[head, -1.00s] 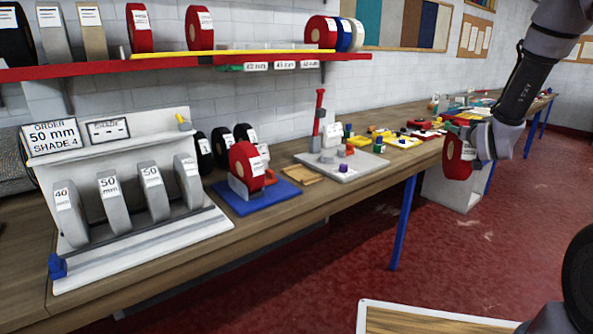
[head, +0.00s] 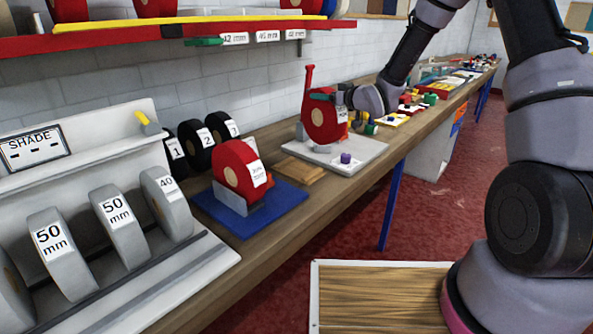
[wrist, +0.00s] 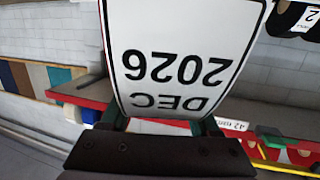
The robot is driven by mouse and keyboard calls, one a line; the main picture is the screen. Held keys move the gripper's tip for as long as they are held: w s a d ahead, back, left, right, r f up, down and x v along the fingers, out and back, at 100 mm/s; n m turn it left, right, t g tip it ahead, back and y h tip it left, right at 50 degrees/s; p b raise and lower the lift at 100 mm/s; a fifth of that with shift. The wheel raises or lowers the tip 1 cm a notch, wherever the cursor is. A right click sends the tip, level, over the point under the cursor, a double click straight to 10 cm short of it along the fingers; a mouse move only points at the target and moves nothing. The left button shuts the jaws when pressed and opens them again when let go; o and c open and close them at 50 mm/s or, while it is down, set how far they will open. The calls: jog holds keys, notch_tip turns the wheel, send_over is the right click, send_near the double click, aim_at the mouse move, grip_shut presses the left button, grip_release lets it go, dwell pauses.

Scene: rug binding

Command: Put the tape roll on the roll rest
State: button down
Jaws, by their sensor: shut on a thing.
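My gripper (head: 331,96) is shut on a red tape roll (head: 318,122). The roll is upright above or on a light grey board (head: 362,160) on the bench. I cannot tell whether it touches the board's pale fitting, which it mostly hides. In the wrist view the roll's white label (wrist: 180,60) reads "DEC 2026" upside down between my fingers. A roll rest cannot be clearly made out behind the held roll. Another red roll (head: 236,168) stands in a grey holder on a blue base (head: 282,205), left of the board.
A red upright post (head: 309,75) rises right behind the held roll. A purple knob (head: 346,158) is on the board's front. Black numbered rolls (head: 198,145) and a wooden piece (head: 299,170) are left of it. Grey rolls (head: 118,225) fill the left rack. A shelf (head: 120,38) hangs above.

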jog(key=s+a+n+g+y, duration=0.3)
jog(key=a, duration=0.5)
notch_tip(320, 180, down, 10)
jog(key=shift+s+a+r, duration=0.15)
jog(key=shift+a+r, duration=0.05)
jog(key=shift+r, duration=0.05)
jog(key=shift+f, duration=0.15)
jog(key=shift+c, duration=0.6)
grip_release()
